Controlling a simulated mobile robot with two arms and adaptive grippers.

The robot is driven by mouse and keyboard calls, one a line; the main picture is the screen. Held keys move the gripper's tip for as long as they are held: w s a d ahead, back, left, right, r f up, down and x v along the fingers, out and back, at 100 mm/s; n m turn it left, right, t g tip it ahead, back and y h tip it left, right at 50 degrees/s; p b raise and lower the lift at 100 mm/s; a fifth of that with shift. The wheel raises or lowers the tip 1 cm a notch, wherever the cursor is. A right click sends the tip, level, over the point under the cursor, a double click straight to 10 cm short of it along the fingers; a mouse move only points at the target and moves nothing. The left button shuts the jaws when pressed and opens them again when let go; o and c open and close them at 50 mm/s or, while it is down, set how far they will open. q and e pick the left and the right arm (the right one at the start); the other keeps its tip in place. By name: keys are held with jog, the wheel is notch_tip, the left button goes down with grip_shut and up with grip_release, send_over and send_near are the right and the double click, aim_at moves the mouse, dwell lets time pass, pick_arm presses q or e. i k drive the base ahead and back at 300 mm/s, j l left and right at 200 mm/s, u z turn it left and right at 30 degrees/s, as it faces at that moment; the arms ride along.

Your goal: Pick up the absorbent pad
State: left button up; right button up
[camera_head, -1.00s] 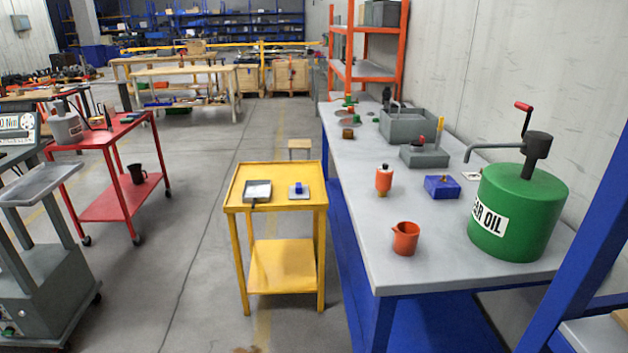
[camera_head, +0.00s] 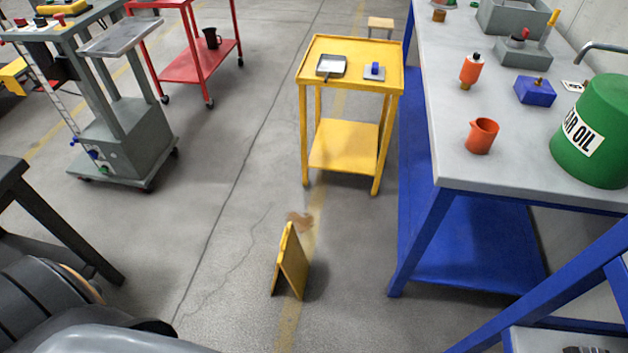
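I cannot clearly make out an absorbent pad. On the top of the yellow cart (camera_head: 350,48) lies a dark-framed tray (camera_head: 331,65) with a pale inside and a short handle. To its right is a small flat light-grey piece (camera_head: 374,77) with a blue block (camera_head: 375,68) on it; I cannot tell what this piece is. A brown stain (camera_head: 301,219) is on the floor in front of the cart, behind a yellow folding floor sign (camera_head: 290,264). Neither of my grippers is in view.
The blue-framed workbench (camera_head: 520,178) on the right carries an orange jug (camera_head: 481,136), an orange bottle (camera_head: 470,71), a blue box (camera_head: 535,91) and a green oil drum (camera_head: 600,135). A grey wheeled machine (camera_head: 125,140) and red cart (camera_head: 200,65) stand left. Floor between is open.

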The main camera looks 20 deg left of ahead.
aim_at(374, 72)
jog(key=j+z, duration=0.2)
jog(key=j, duration=0.35)
jog(key=j+z, duration=0.25)
jog(key=j, duration=0.3)
jog(key=j+z, duration=0.2)
jog(key=j, duration=0.35)
jog(key=j+z, duration=0.25)
jog(key=j, duration=0.25)
jog(key=k+j+z, duration=0.2)
jog(key=j, duration=0.35)
jog(key=i+j+z, duration=0.15)
jog(key=j+z, duration=0.25)
jog(key=j, duration=0.45)
jog(key=j+z, duration=0.35)
jog(key=j, duration=0.55)
jog(key=j+z, duration=0.4)
jog(key=j, duration=0.55)
